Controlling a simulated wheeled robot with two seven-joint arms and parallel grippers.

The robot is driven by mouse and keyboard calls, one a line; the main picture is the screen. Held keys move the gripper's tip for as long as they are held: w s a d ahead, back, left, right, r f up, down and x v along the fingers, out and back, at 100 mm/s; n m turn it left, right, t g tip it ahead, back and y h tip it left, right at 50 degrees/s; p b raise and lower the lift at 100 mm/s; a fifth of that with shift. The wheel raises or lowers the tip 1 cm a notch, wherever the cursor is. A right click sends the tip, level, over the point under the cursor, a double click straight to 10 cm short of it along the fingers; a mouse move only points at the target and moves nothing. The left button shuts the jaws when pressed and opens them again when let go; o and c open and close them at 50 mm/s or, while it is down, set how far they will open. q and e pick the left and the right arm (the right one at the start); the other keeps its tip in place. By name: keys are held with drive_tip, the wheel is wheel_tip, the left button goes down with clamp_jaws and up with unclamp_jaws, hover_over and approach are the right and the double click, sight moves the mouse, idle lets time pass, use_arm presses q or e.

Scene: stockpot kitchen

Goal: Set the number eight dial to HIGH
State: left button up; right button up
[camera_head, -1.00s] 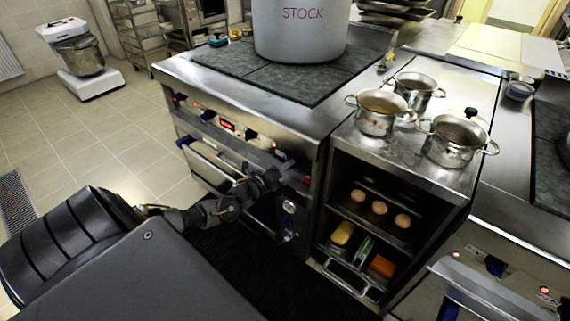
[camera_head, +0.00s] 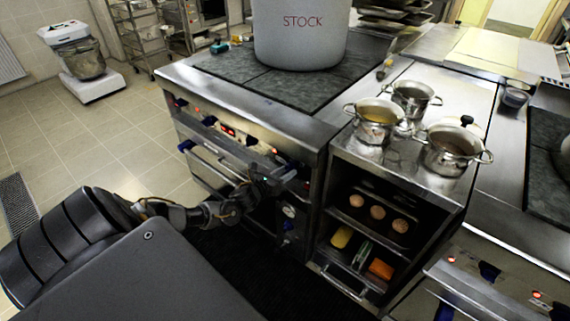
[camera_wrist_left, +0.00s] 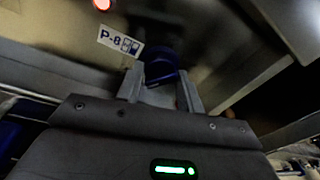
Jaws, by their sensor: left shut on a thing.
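The number eight dial (camera_wrist_left: 162,68) is a dark blue knob on the oven's steel front panel. A white label reading "P-8" (camera_wrist_left: 121,40) is beside it in the left wrist view. My left gripper (camera_wrist_left: 162,90) is shut on this dial, with one grey finger on each side of it. In the head view my left gripper (camera_head: 284,174) is at the right end of the stove's front panel and hides the dial there. The dial's setting marks cannot be read. My right gripper is not in view.
A large stock pot (camera_head: 300,45) stands on the stove's dark top. Several steel pots, one of them here (camera_head: 452,150), stand on the counter to the right. An open shelf unit below holds trays and food (camera_head: 377,212). Tiled floor (camera_head: 120,150) is free at the left.

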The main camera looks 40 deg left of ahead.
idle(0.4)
use_arm(q)
drive_tip(key=o, duration=1)
drive_tip(key=s, duration=0.7)
drive_tip(key=s+r, duration=0.1)
drive_tip(key=s, duration=0.2)
drive_tip(key=shift+s+a, duration=0.35)
drive_tip(key=shift+a, duration=0.05)
